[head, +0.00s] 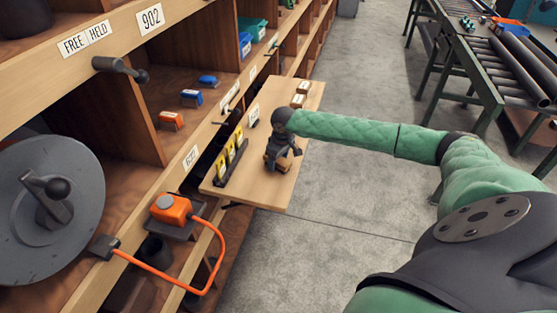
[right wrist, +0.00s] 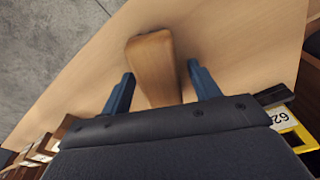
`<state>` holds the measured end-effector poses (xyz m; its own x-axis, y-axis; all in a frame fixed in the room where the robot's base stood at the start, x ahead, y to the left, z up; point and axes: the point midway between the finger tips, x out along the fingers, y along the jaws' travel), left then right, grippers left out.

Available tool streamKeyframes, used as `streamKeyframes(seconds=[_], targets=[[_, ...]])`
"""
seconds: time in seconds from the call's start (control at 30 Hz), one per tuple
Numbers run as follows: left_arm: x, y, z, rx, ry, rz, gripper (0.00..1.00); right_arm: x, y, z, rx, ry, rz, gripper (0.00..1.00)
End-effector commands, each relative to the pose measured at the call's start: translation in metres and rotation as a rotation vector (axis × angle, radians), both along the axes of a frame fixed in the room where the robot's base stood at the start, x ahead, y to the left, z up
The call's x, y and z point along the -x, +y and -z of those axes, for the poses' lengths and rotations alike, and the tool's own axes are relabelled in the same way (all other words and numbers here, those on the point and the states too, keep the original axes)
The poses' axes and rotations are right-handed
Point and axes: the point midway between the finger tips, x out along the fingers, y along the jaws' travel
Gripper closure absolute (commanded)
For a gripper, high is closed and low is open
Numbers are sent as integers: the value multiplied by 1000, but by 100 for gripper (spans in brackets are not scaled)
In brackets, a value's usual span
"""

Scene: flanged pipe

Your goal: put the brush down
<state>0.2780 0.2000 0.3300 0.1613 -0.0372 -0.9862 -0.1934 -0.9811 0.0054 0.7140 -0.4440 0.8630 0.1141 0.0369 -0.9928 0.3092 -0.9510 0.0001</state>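My right gripper (head: 283,152) is low over the pale wooden board at the shelf front. In the right wrist view its two blue fingers (right wrist: 160,72) stand apart, one on each side of the brush's tan wooden handle (right wrist: 152,58). Gaps show between the handle and the fingers, so the gripper is open around it. In the head view only a bit of tan wood of the brush (head: 278,164) shows under the gripper. The brush seems to rest on the board; its bristles and lower end are hidden. My left gripper is not in view.
The wooden board (head: 248,192) juts from the shelf, with yellow tags in a black rack (head: 231,160) on its left and small labelled blocks (head: 300,94) at its far end. An orange box (head: 170,208) with a cable sits nearer. Open floor lies right of the board.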

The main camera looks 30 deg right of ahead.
Motion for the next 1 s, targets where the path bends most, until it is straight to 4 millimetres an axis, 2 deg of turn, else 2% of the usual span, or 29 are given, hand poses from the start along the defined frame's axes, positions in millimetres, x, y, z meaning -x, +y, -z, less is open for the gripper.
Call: streamKeyframes(seconds=[0.3, 0.47, 0.8, 1.0], targets=[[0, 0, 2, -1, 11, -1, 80, 0, -1, -8, 0, -2, 0, 39], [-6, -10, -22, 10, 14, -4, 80, 3, -1, -29, 0, -3, -1, 39], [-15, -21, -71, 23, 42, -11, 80, 10, -4, -90, 1, -3, 0, 39], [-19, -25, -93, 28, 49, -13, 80, 12, -4, -113, -1, -2, -1, 39]])
